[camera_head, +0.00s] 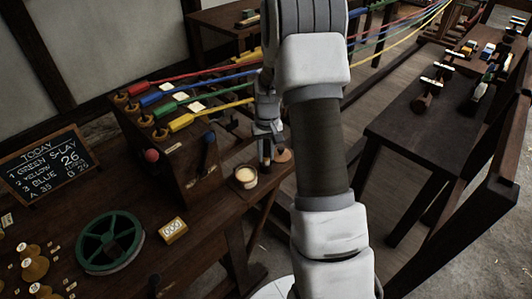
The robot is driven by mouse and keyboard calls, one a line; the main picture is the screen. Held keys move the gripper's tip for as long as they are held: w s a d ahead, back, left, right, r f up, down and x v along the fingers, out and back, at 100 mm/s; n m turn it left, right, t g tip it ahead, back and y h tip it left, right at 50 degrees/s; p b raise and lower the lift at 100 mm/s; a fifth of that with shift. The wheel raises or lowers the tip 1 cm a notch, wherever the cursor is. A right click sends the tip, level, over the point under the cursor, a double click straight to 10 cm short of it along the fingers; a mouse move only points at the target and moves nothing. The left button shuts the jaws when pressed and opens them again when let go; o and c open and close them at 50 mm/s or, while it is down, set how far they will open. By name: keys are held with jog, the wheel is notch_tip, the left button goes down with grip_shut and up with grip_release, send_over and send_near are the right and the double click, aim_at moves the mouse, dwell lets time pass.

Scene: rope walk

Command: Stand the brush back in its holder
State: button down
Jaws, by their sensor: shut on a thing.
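My gripper (266,160) points down over the right edge of the dark wooden bench. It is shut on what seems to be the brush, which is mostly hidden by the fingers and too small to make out. A small tan round piece (283,156) shows just right of the fingertips; I cannot tell whether it is part of the brush or of its holder. A small round pot with a cream filling (245,177) stands on the bench just left of and below the fingertips, apart from them. I cannot clearly identify the holder.
A wooden frame with red, blue, green and yellow strands (182,122) stands left of my gripper. A green spool wheel (109,241), a yellow counter block (174,230) and a chalkboard (47,163) are on the bench. A dark table (415,125) stands right, across open floor.

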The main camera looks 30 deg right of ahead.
jog(key=c, duration=0.7)
grip_release()
